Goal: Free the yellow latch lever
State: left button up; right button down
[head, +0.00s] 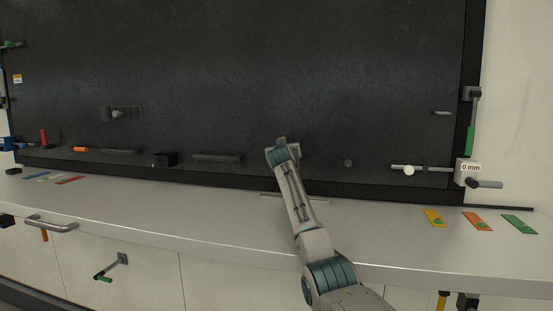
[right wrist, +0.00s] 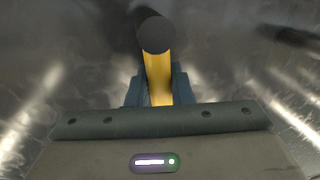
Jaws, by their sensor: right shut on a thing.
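The yellow latch lever (right wrist: 158,72) shows in the right wrist view as a yellow bar with a round black end, pointing toward the camera. My right gripper (right wrist: 153,90) is shut on it, with one finger on each side of the bar. In the head view my right gripper (head: 282,144) is at the lower middle of the dark panel (head: 290,70). There the lever is hidden behind my gripper and arm. My left gripper is in neither view.
A pale counter (head: 200,215) runs below the panel. Coloured cards, among them an orange card (head: 477,221), lie on it at the right. A green-handled lever (head: 471,140) and a "0 mm" block (head: 467,170) are at the panel's right edge. A bar handle (head: 50,224) sticks out at the left front.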

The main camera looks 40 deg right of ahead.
jog(key=shift+s+d+m, duration=0.15)
jog(key=shift+m, duration=0.15)
jog(key=shift+s+d+m+t+b, duration=0.15)
jog(key=shift+m+t+b, duration=0.2)
jog(key=shift+b, duration=0.3)
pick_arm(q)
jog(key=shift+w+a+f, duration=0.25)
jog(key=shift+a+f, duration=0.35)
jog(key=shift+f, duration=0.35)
pick_arm(e)
jog(key=shift+m, duration=0.35)
jog(key=shift+s, duration=0.1)
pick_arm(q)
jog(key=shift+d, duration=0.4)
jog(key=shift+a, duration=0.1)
pick_arm(e)
jog(key=c, duration=1.3)
grip_release()
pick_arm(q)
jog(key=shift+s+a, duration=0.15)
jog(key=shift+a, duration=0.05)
